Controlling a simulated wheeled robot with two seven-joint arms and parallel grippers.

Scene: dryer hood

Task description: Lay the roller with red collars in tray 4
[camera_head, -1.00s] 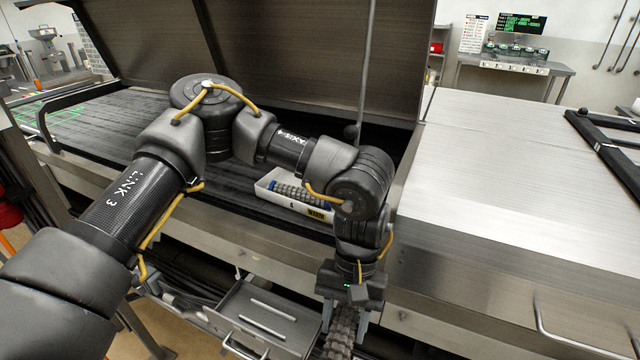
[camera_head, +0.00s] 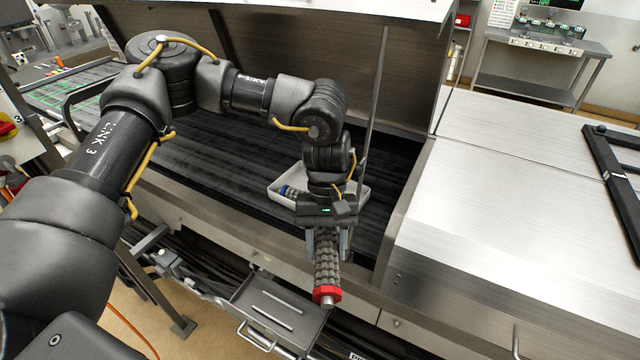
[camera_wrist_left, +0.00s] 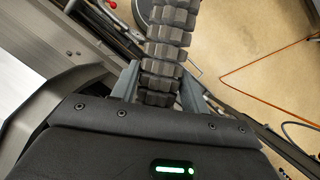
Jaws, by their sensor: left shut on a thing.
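My left gripper (camera_head: 328,236) is shut on a dark ribbed roller (camera_head: 327,265), whose near end has a red collar (camera_head: 327,295). The roller is held in the air in front of the dryer's edge, its far end hidden behind the gripper. In the left wrist view the roller (camera_wrist_left: 165,50) stands between the two fingers (camera_wrist_left: 157,85). A white tray (camera_head: 284,186) lies on the dark belt behind the gripper, mostly hidden by my arm. The tray's number is hidden. My right gripper is not in view.
The raised dryer hood (camera_head: 300,60) stands behind the belt (camera_head: 215,165), with a thin upright rod (camera_head: 374,100) near its right side. A steel cover (camera_head: 520,190) lies to the right. A metal drawer (camera_head: 275,312) sits low in front. The belt left of the tray is clear.

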